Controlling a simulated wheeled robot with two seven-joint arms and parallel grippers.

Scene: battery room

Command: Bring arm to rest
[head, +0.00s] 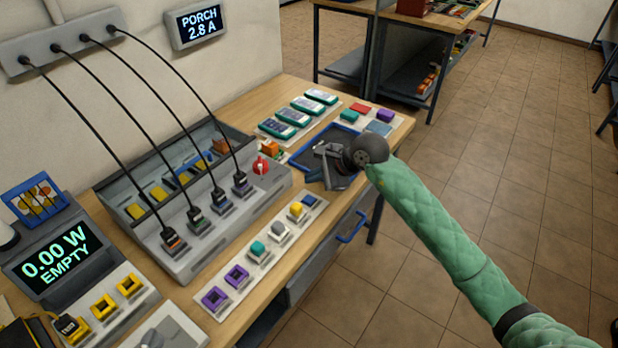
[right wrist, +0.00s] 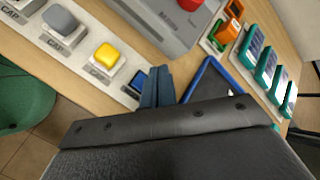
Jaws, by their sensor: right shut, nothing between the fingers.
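My right arm, in a green quilted sleeve, reaches in from the lower right of the head view. Its right gripper (head: 314,176) hangs over the bench's right part, beside and partly over a blue-edged tray (head: 318,137). In the right wrist view the two fingers (right wrist: 158,78) are together, with nothing between them. They point between the yellow cap block (right wrist: 108,57) and the blue-rimmed tray (right wrist: 212,75). I cannot tell the height above the bench. My left gripper is in neither view.
The wooden bench (head: 402,126) holds a grey charging rack (head: 182,262) with several cabled plugs, a red knob (head: 260,165), a strip of cap blocks (head: 262,262) and teal-edged packs (head: 292,117). A blue drawer handle (head: 352,229) sticks out in front. The tiled floor (head: 500,170) at right is open.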

